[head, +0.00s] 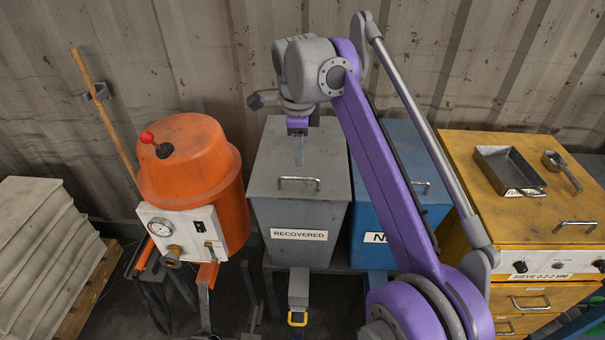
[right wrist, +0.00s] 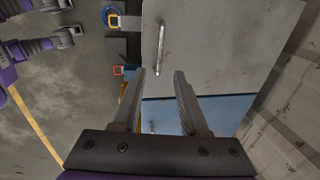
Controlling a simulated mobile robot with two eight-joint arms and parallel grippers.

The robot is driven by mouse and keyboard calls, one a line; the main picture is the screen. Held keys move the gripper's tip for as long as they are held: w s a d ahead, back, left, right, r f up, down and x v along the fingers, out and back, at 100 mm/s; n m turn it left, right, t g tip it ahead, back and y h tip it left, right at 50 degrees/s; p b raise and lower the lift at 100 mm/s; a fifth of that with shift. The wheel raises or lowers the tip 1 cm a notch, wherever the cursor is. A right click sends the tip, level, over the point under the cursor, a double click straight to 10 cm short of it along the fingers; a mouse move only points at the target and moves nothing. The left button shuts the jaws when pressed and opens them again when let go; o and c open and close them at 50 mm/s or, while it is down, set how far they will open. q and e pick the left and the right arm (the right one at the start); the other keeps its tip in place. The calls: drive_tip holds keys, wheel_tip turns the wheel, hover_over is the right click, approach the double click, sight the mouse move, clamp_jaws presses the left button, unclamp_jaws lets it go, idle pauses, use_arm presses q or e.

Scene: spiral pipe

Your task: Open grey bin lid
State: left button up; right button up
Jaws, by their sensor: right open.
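The grey bin (head: 300,225) is labelled RECOVERED and stands in the middle of the head view. Its grey lid (head: 268,180) is closed, with a bar handle (head: 299,184) near the front edge. The handle also shows in the right wrist view (right wrist: 161,45), beyond the fingertips. My right gripper (head: 299,158) is above the lid, behind the handle, fingers pointing down. In the right wrist view my right gripper (right wrist: 158,74) is open, with nothing between its fingers. It appears apart from the handle.
A blue bin (head: 402,150) stands close on the right, partly hidden by my right arm. An orange vessel (head: 190,165) stands on the left. A yellow cabinet (head: 460,190) is at the far right. A corrugated wall (head: 235,60) is close behind.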

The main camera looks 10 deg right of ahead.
sight(301, 178)
drive_tip(key=f, duration=0.2)
drive_tip(key=w+f+b, duration=0.1)
drive_tip(key=f, duration=0.5)
drive_tip(key=shift+w+d+f+b, duration=0.2)
drive_tip(key=shift+w+b, duration=0.05)
drive_tip(key=shift+b, duration=0.1)
clamp_jaws()
idle(0.9)
